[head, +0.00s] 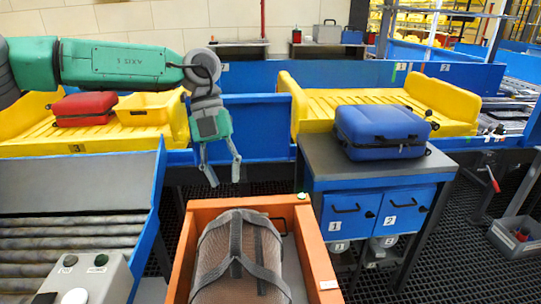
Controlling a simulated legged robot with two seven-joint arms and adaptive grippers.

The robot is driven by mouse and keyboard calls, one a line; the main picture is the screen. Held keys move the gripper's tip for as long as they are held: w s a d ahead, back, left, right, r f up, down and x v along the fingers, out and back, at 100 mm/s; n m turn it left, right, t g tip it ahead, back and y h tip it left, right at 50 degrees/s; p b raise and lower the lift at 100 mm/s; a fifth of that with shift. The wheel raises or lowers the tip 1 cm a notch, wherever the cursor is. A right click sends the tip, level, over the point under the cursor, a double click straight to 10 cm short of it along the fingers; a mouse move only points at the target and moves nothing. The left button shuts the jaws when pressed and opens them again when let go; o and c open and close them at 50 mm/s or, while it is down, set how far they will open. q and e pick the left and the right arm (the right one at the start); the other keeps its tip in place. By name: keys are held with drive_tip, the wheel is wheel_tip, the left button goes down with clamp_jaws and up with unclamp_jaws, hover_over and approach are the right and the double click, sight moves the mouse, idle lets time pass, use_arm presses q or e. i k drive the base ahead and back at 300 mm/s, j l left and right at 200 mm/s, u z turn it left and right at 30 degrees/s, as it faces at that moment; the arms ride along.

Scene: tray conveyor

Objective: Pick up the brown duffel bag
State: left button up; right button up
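The brown duffel bag (210,262) with dark grey straps lies in an orange open-topped bin (325,262) at the bottom centre of the head view. Its near end is cut off by the frame edge. My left gripper (224,181) hangs from the green arm at the upper left, fingers pointing down. Its two fingers are spread with nothing between them. It appears above and beyond the bag's far end, apart from it. My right gripper is not in view.
A blue suitcase (380,130) lies on a grey-topped blue cabinet (330,171) at right. A yellow tray (30,141) at left holds a red suitcase (84,108) and a yellow bin (143,109). A roller conveyor (65,235) and a control box (100,275) are at lower left.

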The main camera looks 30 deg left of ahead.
sight(240, 258)
drive_tip(key=k+l, duration=1.25)
